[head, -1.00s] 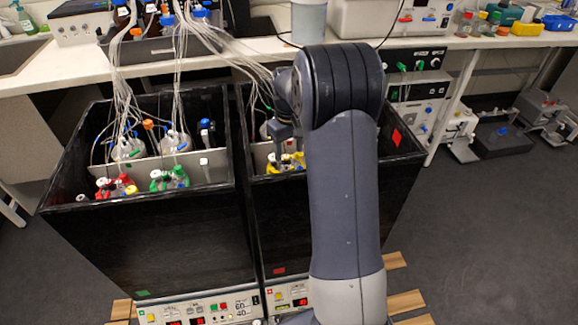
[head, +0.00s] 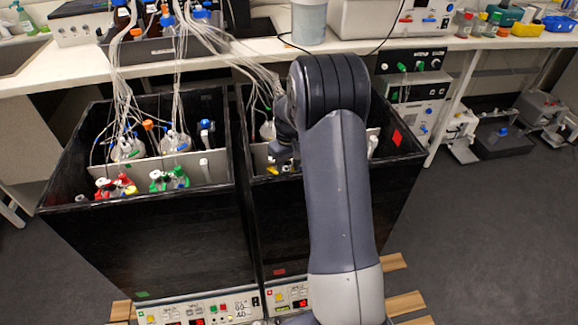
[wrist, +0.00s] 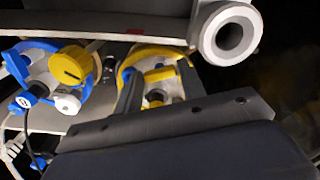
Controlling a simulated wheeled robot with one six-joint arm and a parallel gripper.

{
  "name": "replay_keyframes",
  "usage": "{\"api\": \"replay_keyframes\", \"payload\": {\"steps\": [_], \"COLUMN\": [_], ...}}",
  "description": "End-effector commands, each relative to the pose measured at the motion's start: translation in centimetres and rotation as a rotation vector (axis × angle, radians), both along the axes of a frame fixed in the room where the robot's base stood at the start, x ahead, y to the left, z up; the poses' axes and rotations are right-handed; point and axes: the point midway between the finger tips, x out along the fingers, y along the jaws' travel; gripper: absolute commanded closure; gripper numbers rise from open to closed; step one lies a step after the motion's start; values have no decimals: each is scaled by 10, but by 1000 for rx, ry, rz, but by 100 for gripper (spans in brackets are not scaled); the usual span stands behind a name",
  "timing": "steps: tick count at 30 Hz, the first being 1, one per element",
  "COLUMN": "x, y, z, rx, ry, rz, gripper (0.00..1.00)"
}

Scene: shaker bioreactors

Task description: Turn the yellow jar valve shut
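The yellow jar's top shows in the wrist view as a yellow ring (wrist: 152,52), with a yellow valve handle (wrist: 160,74) and dark and white fittings inside it. My gripper (wrist: 160,83) has its two dark fingers apart, one on each side of the handle. I cannot tell whether either finger touches it. In the head view my gripper (head: 281,154) is low inside the right black box (head: 330,215), and only a bit of yellow (head: 272,170) shows below it. My arm hides most of the jar there.
In the wrist view, a blue-ringed jar top with a yellow knob (wrist: 71,66) is close on the left, and a grey tube end (wrist: 229,34) is at upper right. The left black box (head: 150,235) holds red and green jar tops. Tubing (head: 235,62) hangs from the bench.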

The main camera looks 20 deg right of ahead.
Motion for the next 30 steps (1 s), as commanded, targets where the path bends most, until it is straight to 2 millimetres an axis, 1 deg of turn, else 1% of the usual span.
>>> {"api": "replay_keyframes", "payload": {"steps": [1,2,10,14,16,24,30], "x": [0,0,0,0,0,0,0], "y": [0,0,0,0,0,0,0], "z": [0,0,0,0,1,1,0], "rx": [0,0,0,0,0,0,0], "ry": [0,0,0,0,0,0,-1], "rz": [0,0,0,-13,-46,-282,-385], "gripper": [66,68,90,91,91,91,91]}}
